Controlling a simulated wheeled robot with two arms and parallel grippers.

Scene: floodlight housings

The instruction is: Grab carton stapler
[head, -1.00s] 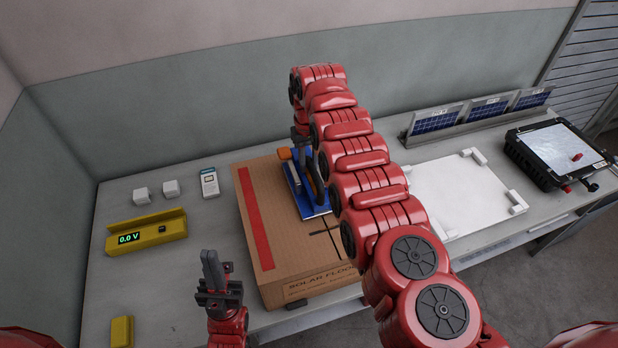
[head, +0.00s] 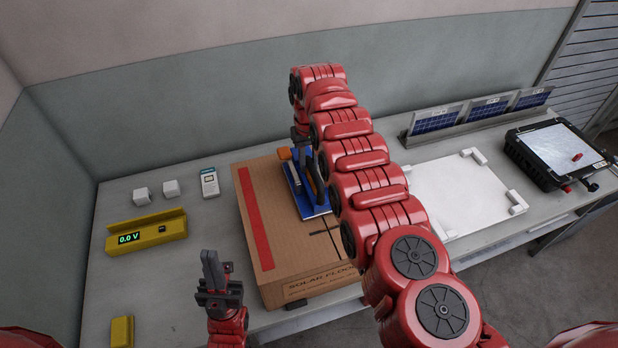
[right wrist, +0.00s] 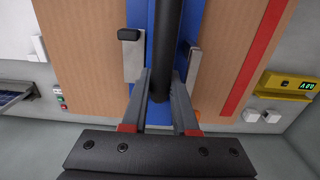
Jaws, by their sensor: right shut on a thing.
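The carton stapler (head: 312,207) has a blue base and a dark upright handle. It stands on top of the closed cardboard carton (head: 275,255). In the right wrist view its black post (right wrist: 166,45) runs between the fingers of my right gripper (right wrist: 163,80), which is shut on it. In the head view my right gripper (head: 301,150) is at the far end of the stapler, partly hidden by my arm. My left gripper (head: 212,268) points up, empty, left of the carton's near corner, with its fingers together.
A yellow meter (head: 146,232) reading 0.0 V, white cubes (head: 171,188), a handheld device (head: 209,183) and a yellow block (head: 122,331) lie left of the carton. A white fixture plate (head: 465,195), a solar panel rack (head: 485,115) and a floodlight housing (head: 560,150) are to the right.

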